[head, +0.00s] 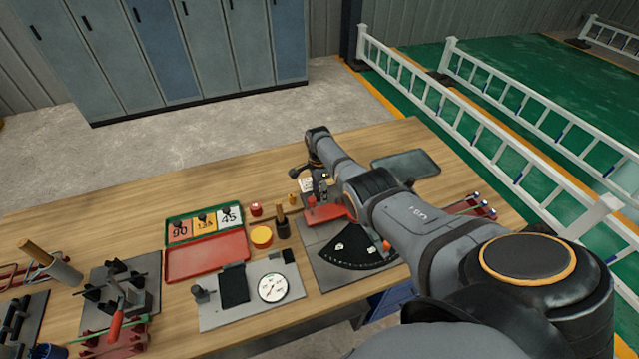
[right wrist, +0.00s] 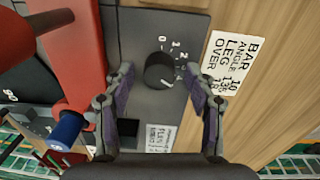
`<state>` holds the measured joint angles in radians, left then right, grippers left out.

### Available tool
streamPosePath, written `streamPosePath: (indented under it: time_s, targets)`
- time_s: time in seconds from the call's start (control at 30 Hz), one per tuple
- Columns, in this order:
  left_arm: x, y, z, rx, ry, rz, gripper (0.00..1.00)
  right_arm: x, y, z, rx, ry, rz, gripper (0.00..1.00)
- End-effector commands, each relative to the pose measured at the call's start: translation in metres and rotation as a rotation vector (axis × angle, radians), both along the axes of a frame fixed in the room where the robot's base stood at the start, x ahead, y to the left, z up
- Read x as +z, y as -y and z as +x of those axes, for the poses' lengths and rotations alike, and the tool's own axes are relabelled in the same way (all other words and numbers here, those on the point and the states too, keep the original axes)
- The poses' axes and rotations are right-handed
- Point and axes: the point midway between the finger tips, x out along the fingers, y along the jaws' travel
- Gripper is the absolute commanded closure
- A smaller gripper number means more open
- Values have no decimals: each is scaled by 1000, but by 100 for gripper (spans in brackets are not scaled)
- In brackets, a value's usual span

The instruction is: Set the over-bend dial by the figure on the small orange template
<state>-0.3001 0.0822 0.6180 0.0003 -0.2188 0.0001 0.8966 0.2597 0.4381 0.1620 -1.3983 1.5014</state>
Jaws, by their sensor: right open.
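The over-bend dial (right wrist: 158,71) is a black round knob on a dark grey plate, with white figures from 0 upward around its right side. Its setting is not clear to me. My right gripper (right wrist: 161,77) is open, with one finger on each side of the knob; I cannot tell whether they touch it. In the head view my right gripper (head: 319,187) is over the bender at the back right of the bench. The orange template (head: 205,225), marked 135, sits in a green-rimmed tray between the 90 and 45 templates. My left gripper is not in view.
A red lever (right wrist: 76,65) with a blue end (right wrist: 66,130) stands close on the left. A yellow round tin (head: 261,237) and a gauge plate (head: 235,312) are nearer the tray.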

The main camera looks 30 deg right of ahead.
Motion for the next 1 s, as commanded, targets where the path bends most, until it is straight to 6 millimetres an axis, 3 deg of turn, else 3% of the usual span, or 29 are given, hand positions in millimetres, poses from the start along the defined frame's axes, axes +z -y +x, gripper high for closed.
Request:
streamPosePath:
  time_s: [0.17,0.3,0.5,0.7,1.0]
  targets:
    - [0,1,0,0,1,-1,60,25,1,2,1,7,-2,44]
    - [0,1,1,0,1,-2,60,63,2,4,0,8,-3,44]
    - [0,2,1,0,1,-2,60,102,1,5,0,5,-1,44]
    - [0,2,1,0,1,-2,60,115,1,5,0,1,0,44]
    - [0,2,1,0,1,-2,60,116,1,5,0,2,-1,44]
